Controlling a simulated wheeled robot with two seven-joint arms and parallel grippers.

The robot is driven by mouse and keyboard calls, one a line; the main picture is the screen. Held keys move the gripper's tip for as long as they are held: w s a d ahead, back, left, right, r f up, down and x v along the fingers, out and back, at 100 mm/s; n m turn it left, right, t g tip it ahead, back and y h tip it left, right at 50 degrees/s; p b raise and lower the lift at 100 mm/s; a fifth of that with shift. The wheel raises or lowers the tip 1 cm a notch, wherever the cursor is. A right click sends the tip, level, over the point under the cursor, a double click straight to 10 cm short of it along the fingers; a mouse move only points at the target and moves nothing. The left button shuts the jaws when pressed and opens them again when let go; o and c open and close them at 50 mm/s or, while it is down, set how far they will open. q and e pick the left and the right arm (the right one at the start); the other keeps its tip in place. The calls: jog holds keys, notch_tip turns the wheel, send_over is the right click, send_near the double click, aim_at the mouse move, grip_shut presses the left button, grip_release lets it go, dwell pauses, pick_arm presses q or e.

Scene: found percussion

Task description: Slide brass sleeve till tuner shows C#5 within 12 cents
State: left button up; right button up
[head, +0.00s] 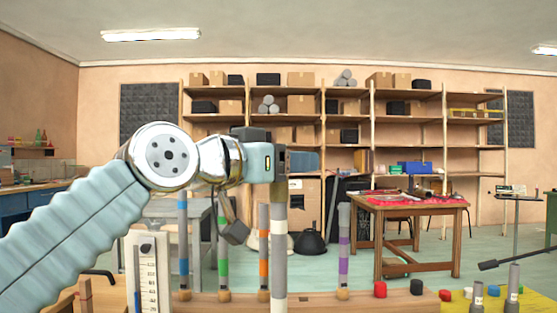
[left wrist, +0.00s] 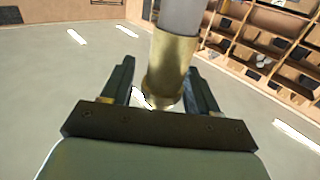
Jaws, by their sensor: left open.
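A brass sleeve (left wrist: 170,68) sits around the end of a grey pipe in the left wrist view. My left gripper (left wrist: 161,72) is open, with one dark finger on each side of the sleeve; I cannot tell whether either finger touches it. In the head view my left gripper (head: 281,160) is at the top of the tall grey pipe (head: 279,265) with a white band. My right gripper is not in view.
Pipes with blue (head: 183,225), green (head: 223,250), orange (head: 264,245) and purple (head: 343,245) bands stand around the tall pipe. A scale plate (head: 148,275) is at front left. A dark rod (head: 520,255) crosses the right side. A wooden table (head: 415,211) stands behind.

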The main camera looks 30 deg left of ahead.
pick_arm(q)
jog(key=shift+c, duration=0.2)
jog(key=c, duration=1)
jog(key=shift+r+p, duration=0.45)
jog(key=o, duration=1.1)
jog(key=shift+s, duration=0.15)
jog(key=shift+s+a, duration=0.15)
jog(key=shift+s, duration=0.2)
jog(key=b+v, duration=0.2)
jog(key=v, duration=1.1)
